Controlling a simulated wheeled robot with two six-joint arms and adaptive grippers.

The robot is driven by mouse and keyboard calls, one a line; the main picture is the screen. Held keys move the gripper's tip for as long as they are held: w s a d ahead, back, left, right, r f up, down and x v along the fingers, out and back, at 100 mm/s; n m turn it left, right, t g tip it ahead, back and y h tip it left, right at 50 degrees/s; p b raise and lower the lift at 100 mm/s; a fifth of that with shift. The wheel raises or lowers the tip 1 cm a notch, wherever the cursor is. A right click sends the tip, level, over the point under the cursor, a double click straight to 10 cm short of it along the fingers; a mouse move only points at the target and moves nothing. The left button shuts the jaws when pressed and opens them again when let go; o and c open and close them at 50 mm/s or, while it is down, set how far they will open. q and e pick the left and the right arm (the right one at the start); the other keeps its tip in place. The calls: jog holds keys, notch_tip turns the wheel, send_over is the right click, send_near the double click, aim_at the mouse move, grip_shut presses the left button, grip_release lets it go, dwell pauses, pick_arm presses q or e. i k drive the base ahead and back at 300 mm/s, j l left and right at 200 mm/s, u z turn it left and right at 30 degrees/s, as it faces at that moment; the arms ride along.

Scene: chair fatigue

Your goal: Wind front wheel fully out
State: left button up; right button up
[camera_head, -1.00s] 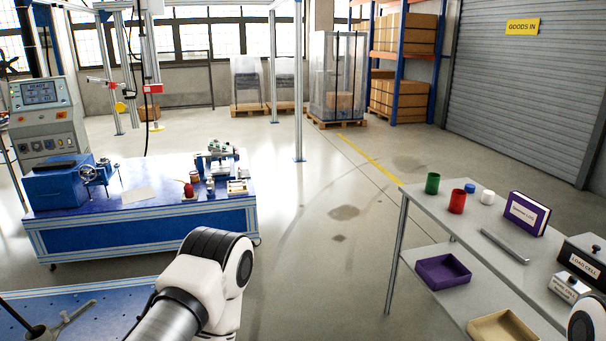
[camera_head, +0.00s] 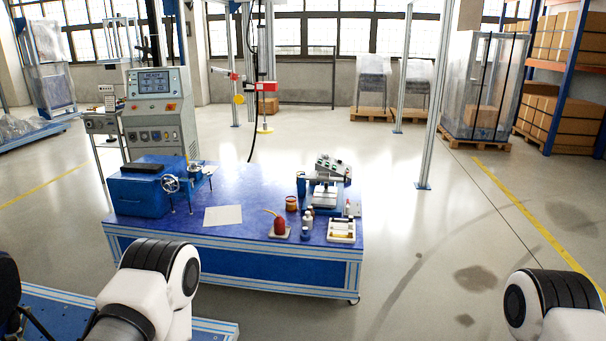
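A blue boxy machine (camera_head: 142,193) sits on the left end of the blue workbench (camera_head: 250,262). A grey spoked handwheel (camera_head: 170,184) is at its right side, with a smaller crank-like part (camera_head: 207,171) further right. How far the wheel is wound cannot be read. Both of my arms show only as white and black links along the bottom edge. Neither gripper is in view, and nothing of mine touches the wheel.
On the bench lie a white sheet (camera_head: 223,215), a red bulb-shaped item (camera_head: 280,226), small bottles (camera_head: 307,221), a parts tray (camera_head: 341,230) and a grey instrument (camera_head: 326,190). A control console (camera_head: 160,112) stands behind. Floor right of the bench is clear.

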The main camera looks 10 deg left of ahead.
aim_at(169, 183)
jog(key=i+u, duration=0.4)
jog(key=i, duration=0.15)
jog(key=i+l+u, duration=0.4)
jog(key=i, duration=0.15)
jog(key=i+l+u, duration=0.4)
jog(key=i+l, duration=0.2)
jog(key=i, duration=0.4)
jog(key=i+l+z, duration=0.15)
jog(key=i, duration=0.45)
jog(key=i+l, duration=0.15)
jog(key=i, duration=0.45)
